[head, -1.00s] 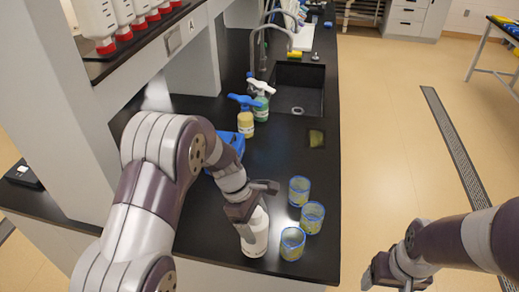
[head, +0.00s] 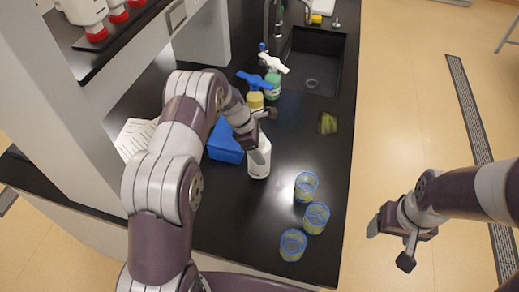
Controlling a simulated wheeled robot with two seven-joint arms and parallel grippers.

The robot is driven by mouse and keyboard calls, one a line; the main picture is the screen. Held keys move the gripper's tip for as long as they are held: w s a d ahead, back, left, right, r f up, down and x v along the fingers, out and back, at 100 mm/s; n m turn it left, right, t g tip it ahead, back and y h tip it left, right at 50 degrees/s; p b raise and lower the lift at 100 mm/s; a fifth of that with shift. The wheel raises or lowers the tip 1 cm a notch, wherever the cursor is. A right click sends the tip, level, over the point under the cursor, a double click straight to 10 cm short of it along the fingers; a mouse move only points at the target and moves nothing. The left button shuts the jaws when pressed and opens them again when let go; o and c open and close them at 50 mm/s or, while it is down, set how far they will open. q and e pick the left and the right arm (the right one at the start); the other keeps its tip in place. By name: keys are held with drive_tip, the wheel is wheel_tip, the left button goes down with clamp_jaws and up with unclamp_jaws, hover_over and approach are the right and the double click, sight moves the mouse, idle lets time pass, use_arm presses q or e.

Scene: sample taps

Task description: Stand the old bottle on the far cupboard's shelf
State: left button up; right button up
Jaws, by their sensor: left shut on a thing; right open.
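A white bottle (head: 259,165) is held upright over the black bench. My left gripper (head: 258,128) is shut on its upper part, and my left arm reaches in from the lower left. Whether its base touches the bench I cannot tell. My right gripper (head: 388,243) is open and empty over the floor, to the right of the bench. I cannot make out the far cupboard or its shelf in the head view now.
Three blue-rimmed beakers (head: 316,218) stand near the bench's right edge. A blue box (head: 225,146), a yellow spray bottle (head: 256,101) and a green one (head: 273,84) are close to the held bottle. A sink (head: 312,70) lies beyond.

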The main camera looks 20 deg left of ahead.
use_arm(q)
drive_tip(key=shift+s+d+f+p, duration=0.15)
drive_tip(key=shift+s+f+p, duration=0.1)
drive_tip(key=shift+f, duration=0.35)
drive_tip(key=shift+s+d+f+p, duration=0.1)
drive_tip(key=shift+s+d+f, duration=0.1)
drive_tip(key=shift+f, duration=0.35)
drive_tip(key=shift+w+a+f, duration=0.2)
drive_tip(key=shift+a+f, duration=0.05)
drive_tip(key=shift+f, duration=0.1)
drive_tip(key=o, duration=1.7)
drive_tip(key=shift+r, duration=0.1)
drive_tip(key=shift+o, duration=0.2)
drive_tip(key=shift+s+d, duration=0.15)
